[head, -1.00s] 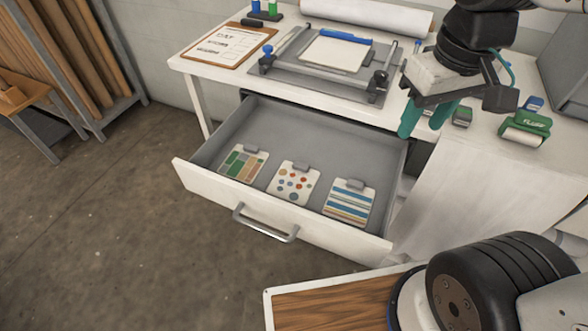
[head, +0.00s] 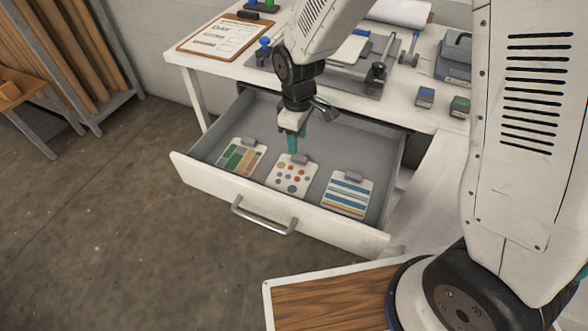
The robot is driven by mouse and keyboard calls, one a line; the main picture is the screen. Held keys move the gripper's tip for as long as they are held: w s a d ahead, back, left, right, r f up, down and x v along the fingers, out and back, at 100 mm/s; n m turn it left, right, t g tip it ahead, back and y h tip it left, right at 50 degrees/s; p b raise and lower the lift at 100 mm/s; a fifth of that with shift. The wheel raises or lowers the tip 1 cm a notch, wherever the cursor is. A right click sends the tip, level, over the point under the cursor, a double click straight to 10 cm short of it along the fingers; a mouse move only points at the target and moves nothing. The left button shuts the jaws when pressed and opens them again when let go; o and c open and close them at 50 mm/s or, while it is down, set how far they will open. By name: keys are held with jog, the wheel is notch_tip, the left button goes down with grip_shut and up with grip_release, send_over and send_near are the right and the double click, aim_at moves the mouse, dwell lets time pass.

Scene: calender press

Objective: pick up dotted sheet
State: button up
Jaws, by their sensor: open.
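The dotted sheet (head: 291,178) is a white card with coloured dots and a grey tab at its top edge. It lies in the open drawer (head: 233,205), between two other sheets. My gripper (head: 292,150) points down with teal fingers just above the tab of the dotted sheet. The gripper is open and holds nothing that I can see. The fingers overlap in this view, and they hide part of the tab. I cannot tell whether they touch it.
A sheet with green and brown blocks (head: 242,158) lies left of it, a striped sheet (head: 346,194) right. The drawer walls surround all three. The white table (head: 230,68) above carries a clipboard (head: 222,37) and the press (head: 345,68).

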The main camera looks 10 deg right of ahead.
aim_at(299, 157)
jog(key=f, duration=0.6)
jog(key=shift+s+d+f, duration=0.15)
jog(key=shift+d+f, duration=0.1)
grip_shut()
